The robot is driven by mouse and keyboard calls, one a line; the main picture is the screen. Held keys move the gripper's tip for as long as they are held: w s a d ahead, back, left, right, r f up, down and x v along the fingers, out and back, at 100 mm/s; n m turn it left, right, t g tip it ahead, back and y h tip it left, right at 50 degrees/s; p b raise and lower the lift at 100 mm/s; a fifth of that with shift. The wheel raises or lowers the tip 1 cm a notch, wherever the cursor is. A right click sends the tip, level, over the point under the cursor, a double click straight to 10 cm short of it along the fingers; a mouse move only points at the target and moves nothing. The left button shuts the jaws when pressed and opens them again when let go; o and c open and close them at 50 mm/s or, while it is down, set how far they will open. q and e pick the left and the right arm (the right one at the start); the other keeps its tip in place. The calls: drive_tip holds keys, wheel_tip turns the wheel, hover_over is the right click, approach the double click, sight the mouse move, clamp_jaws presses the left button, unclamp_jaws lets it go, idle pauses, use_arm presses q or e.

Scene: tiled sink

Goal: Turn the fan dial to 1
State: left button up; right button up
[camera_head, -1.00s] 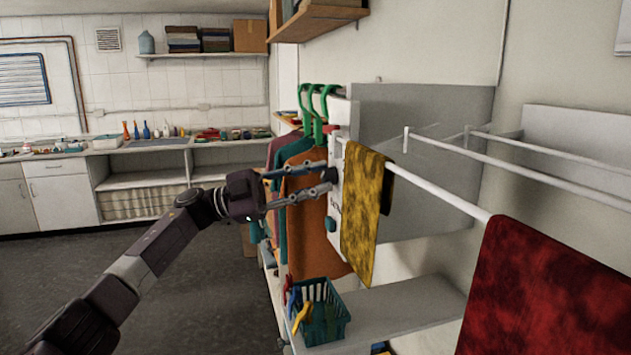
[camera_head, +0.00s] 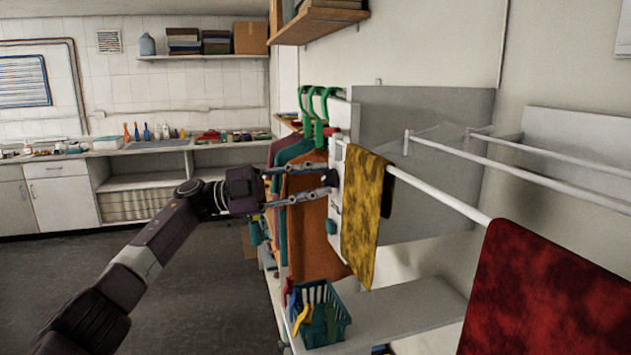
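A white panel (camera_head: 336,205) stands edge-on behind the hanging clothes and the yellow towel. It carries a dark round knob (camera_head: 332,178) and a teal knob (camera_head: 331,227) lower down. I cannot tell which is the fan dial, and no numbers are readable. My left gripper (camera_head: 326,180) reaches in from the left with its two fingers spread. Its fingertips are right at the dark knob, one above and one below; whether they touch it I cannot tell. My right gripper is not in view.
A yellow towel (camera_head: 362,215) hangs on a white rail just right of the panel. Clothes on green hangers (camera_head: 318,104) hang behind the gripper. A teal basket (camera_head: 322,318) with pegs sits on a shelf below. A red towel (camera_head: 540,290) hangs at right.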

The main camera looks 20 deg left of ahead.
use_arm(q)
drive_tip(key=o, duration=0.4)
drive_tip(key=shift+o, duration=0.2)
drive_tip(key=v, duration=1.2)
